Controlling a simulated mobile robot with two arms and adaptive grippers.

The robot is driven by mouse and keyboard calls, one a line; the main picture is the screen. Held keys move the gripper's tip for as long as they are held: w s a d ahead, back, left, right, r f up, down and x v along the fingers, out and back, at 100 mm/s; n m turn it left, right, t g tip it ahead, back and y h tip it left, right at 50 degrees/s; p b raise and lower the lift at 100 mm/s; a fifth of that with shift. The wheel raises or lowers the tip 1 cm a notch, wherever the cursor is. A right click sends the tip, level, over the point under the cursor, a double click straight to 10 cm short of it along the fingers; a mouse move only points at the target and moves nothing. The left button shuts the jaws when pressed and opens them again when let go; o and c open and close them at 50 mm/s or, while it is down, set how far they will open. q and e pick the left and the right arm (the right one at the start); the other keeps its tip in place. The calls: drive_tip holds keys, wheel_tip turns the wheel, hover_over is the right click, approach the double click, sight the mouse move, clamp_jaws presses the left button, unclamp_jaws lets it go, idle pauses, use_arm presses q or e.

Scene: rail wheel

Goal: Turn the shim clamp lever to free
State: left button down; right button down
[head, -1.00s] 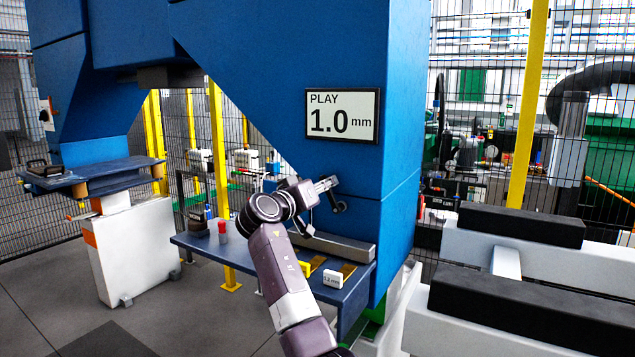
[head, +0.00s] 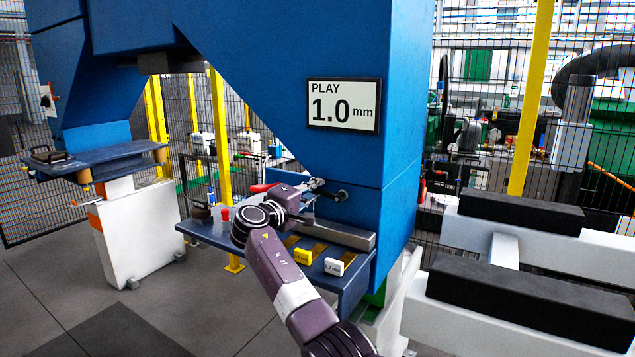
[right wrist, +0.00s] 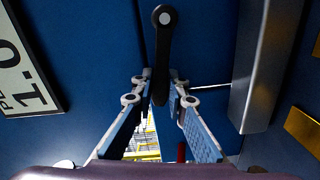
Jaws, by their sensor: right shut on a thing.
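The shim clamp lever (head: 337,193) is a short dark arm on the blue press column, below the display. In the head view it points left from its round pivot. In the right wrist view the lever (right wrist: 163,55) runs from its pivot at the top down between my fingertips. My right gripper (head: 314,187) is shut on the lever's free end; the right wrist view shows its fingers (right wrist: 160,97) on both sides of it. My left gripper is not in view.
The display (head: 343,105) reads PLAY 1.0 mm. Black-topped white beams (head: 520,210) stand at the right.

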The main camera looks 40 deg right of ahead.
drive_tip(key=shift+w+a+f+n, duration=0.15)
drive_tip(key=shift+f+n, duration=0.6)
drive_tip(key=shift+n, duration=0.35)
drive_tip(key=shift+f, duration=0.15)
drive_tip(key=c, duration=1.9)
unclamp_jaws()
drive_tip(key=shift+a, duration=0.1)
drive_tip(key=v, duration=1.2)
